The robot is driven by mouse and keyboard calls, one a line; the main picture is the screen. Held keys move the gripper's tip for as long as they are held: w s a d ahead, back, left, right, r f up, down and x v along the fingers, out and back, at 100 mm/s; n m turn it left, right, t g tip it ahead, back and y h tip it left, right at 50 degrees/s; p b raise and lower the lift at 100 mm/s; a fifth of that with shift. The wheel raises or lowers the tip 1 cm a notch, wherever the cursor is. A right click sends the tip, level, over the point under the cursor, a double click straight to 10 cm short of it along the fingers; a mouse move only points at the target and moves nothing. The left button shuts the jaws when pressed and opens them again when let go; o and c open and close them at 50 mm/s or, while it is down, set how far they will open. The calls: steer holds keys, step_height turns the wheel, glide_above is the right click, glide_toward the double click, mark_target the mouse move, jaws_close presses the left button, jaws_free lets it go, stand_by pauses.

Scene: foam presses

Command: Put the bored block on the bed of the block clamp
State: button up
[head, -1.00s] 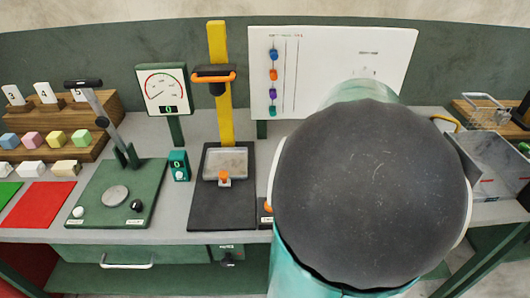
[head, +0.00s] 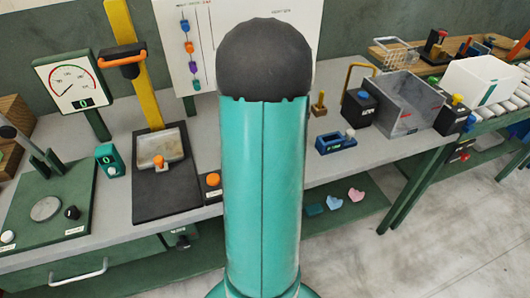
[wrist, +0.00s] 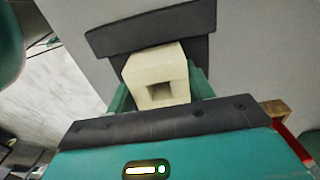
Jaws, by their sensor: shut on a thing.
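The bored block (wrist: 152,66) is a cream block with a square hole in the face toward the wrist camera. My gripper (wrist: 160,85) is shut on it, with dark and teal parts around it. In the head view my own arm stands in the middle, and the gripper and block are not seen there. A small blue fixture with a slot and a pale knob (head: 337,141) sits on the bench right of my arm; it looks like the block clamp. Its bed appears empty, though it is small in view.
A grey open bin (head: 400,108) and a dark box with a blue button (head: 361,104) stand right of the blue fixture. A wooden peg stand (head: 319,104) is behind it. A yellow-post press (head: 137,70) stands left of my arm. Bench space beside the fixture is clear.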

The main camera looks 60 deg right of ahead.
steer(key=o, duration=1)
steer(key=shift+f, duration=0.1)
step_height(320, 180, up, 12)
steer(key=w+a+r+n+t+h, duration=0.1)
steer(key=w+a+r+n, duration=0.4)
steer(key=w+a, duration=0.4)
steer(key=w+a+r+n+t, duration=0.1)
steer(key=w+a+r+n, duration=0.1)
steer(key=a+n, duration=0.85)
steer(key=shift+s+a+r+n+t+y, duration=0.2)
steer(key=shift+s+a+n+t, duration=0.45)
steer(key=shift+a+n, duration=2.25)
steer(key=shift+s+a+r+n+t+y, duration=0.2)
steer(key=shift+s+a+n+t, duration=0.6)
steer(key=shift+a, duration=4)
steer(key=shift+s+a+r+n+t+y, duration=0.15)
steer(key=shift+s+a+n+t, duration=0.3)
steer(key=shift+a+n, duration=2.5)
